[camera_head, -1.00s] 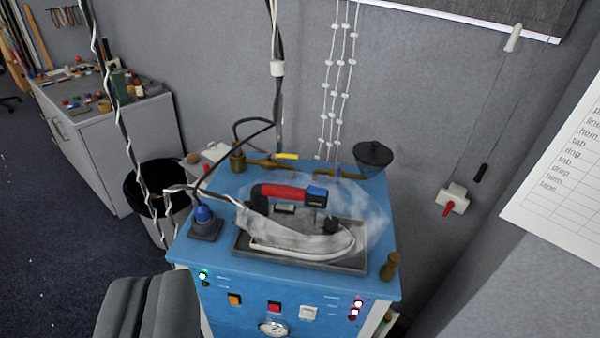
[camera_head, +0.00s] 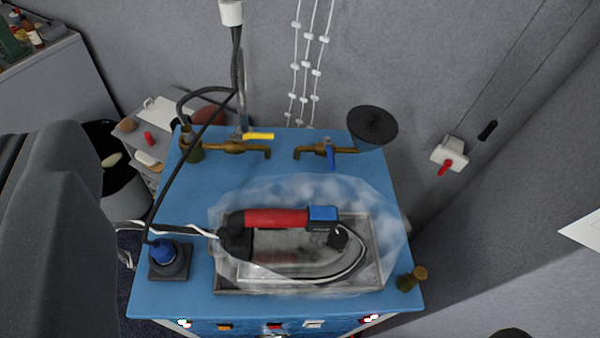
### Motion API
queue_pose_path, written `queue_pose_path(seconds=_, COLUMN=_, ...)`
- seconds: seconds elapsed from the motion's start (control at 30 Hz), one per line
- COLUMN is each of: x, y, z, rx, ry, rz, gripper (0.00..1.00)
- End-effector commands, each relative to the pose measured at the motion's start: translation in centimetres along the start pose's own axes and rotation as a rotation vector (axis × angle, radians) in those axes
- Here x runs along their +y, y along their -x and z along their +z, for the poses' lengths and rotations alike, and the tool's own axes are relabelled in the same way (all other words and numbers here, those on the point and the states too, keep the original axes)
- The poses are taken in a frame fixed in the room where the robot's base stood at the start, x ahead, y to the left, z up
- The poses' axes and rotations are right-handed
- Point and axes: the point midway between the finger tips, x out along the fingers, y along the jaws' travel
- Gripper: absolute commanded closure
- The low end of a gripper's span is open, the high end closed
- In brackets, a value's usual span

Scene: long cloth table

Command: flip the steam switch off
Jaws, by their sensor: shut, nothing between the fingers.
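A blue steam station (camera_head: 300,180) stands below me. Its front panel shows steeply foreshortened along the bottom edge. On the panel are an orange switch (camera_head: 224,327), a red switch (camera_head: 274,326) and a white switch (camera_head: 313,324). Their labels are unreadable, so I cannot tell which is the steam switch or how each is set. An iron with a red handle (camera_head: 276,217) rests in a metal tray (camera_head: 380,255) on top, wrapped in pale steam. A large dark grey form (camera_head: 58,220) fills the left side, seemingly part of my arm. No gripper fingertips show.
Brass taps with yellow (camera_head: 258,136) and blue (camera_head: 331,158) levers, a black funnel (camera_head: 372,127), a blue-topped knob (camera_head: 161,250) and a brass knob (camera_head: 411,278) stand around the tray. A cable runs upward. A wall box with a red lever (camera_head: 446,167) is at right.

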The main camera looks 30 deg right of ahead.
Motion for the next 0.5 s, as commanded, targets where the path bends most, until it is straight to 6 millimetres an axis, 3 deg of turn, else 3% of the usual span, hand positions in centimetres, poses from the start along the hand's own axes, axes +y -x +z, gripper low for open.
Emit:
queue_pose_path(seconds=0.33, x=0.1, y=-0.2, z=-0.1, rx=-0.008, ry=-0.001, rz=0.002, gripper=1.0)
queue_pose_path(seconds=0.5, x=1.5, y=-2.5, z=0.6, rx=-0.108, ry=-0.017, rz=0.027, gripper=1.0)
